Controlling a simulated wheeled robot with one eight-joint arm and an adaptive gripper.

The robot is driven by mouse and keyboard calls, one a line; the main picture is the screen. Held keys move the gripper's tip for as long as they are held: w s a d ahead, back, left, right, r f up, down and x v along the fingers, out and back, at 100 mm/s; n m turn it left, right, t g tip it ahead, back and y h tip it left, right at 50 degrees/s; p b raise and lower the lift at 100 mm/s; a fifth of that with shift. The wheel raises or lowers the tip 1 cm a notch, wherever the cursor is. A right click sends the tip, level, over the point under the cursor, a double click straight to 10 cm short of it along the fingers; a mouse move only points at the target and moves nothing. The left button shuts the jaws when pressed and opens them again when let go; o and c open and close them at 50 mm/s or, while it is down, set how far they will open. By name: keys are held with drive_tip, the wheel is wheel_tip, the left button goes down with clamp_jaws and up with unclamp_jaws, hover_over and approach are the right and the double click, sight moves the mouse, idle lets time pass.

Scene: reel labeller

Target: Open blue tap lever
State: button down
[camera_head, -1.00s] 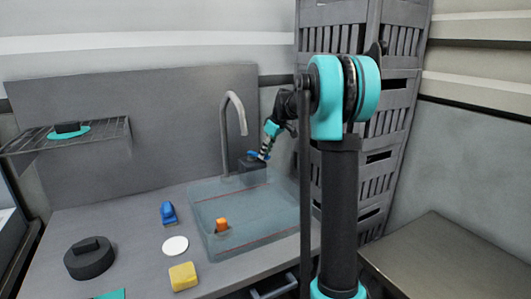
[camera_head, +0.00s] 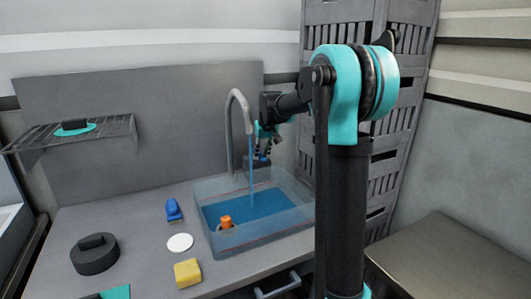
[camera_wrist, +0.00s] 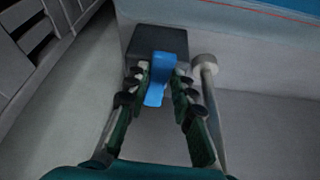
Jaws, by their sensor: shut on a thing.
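The blue tap lever (camera_wrist: 158,80) sits on a dark block (camera_wrist: 150,42) beside the tap's base. In the wrist view my gripper (camera_wrist: 160,92) has its fingers on both sides of the lever, shut on it. In the head view my gripper (camera_head: 263,148) is behind the basin, and the lever is mostly hidden by it. The grey curved tap (camera_head: 231,130) stands at the back of the basin. A blue stream of water (camera_head: 251,170) falls from its spout into the clear basin (camera_head: 262,240), which holds blue water.
An orange object (camera_head: 225,221) is in the basin. A blue item (camera_head: 174,210), a white disc (camera_head: 180,243), a yellow sponge (camera_head: 187,272) and a dark lidded pot (camera_head: 94,255) are on the counter. Grey crates (camera_head: 385,170) are stacked behind my arm. A wire shelf (camera_head: 60,140) is at left.

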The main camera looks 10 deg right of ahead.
drive_tip(key=shift+a+m+h, duration=0.4)
drive_tip(key=shift+a+m, duration=0.2)
drive_tip(key=shift+m, duration=0.4)
drive_tip(key=c, duration=1.3)
unclamp_jaws()
drive_tip(key=shift+s+r, duration=0.1)
drive_tip(key=v, duration=1.1)
drive_tip(key=shift+s+a+r, duration=0.1)
drive_tip(key=shift+s+r, duration=0.1)
drive_tip(key=shift+r, duration=0.15)
